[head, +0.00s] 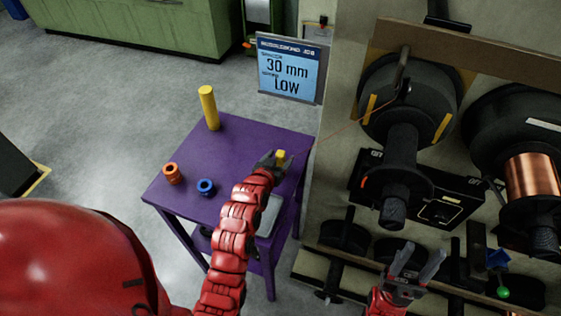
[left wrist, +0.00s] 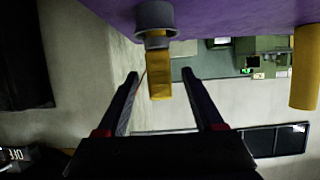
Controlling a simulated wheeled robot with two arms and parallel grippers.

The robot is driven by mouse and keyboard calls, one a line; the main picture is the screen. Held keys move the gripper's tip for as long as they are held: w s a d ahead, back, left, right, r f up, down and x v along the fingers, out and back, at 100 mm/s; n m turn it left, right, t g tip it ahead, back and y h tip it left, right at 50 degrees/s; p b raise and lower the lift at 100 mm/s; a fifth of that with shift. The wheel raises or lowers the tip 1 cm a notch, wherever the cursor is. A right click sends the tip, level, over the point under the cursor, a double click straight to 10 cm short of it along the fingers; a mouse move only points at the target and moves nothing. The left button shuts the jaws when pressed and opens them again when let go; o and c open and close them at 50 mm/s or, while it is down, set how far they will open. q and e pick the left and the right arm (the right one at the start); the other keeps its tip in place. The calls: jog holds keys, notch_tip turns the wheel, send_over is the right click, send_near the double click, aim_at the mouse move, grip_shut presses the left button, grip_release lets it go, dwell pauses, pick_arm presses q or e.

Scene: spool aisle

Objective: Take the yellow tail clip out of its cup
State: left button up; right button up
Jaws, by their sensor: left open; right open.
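The yellow tail clip (head: 281,155) stands up near the right edge of the purple table. In the left wrist view, which is upside down, the clip (left wrist: 160,82) sticks out of a small grey cup (left wrist: 155,16). My left gripper (head: 268,158) is open at the clip. In the wrist view its fingers (left wrist: 160,76) lie on either side of the clip with gaps showing. The head view hides the cup behind my gripper. My right gripper (head: 418,262) is open and empty in front of the rack's lower part.
The purple table (head: 240,150) also holds a tall yellow cylinder (head: 209,108), an orange ring (head: 173,173) and a blue ring (head: 206,187). The rack at right carries black spools (head: 410,90) and a copper spool (head: 532,175).

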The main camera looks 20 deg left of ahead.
pick_arm(q)
jog(key=p+x, duration=0.1)
jog(key=x, duration=0.2)
jog(key=shift+s+p, duration=0.1)
jog(key=shift+p, duration=0.3)
jog(key=shift+w+f, duration=0.35)
jog(key=shift+w, duration=0.25)
grip_shut()
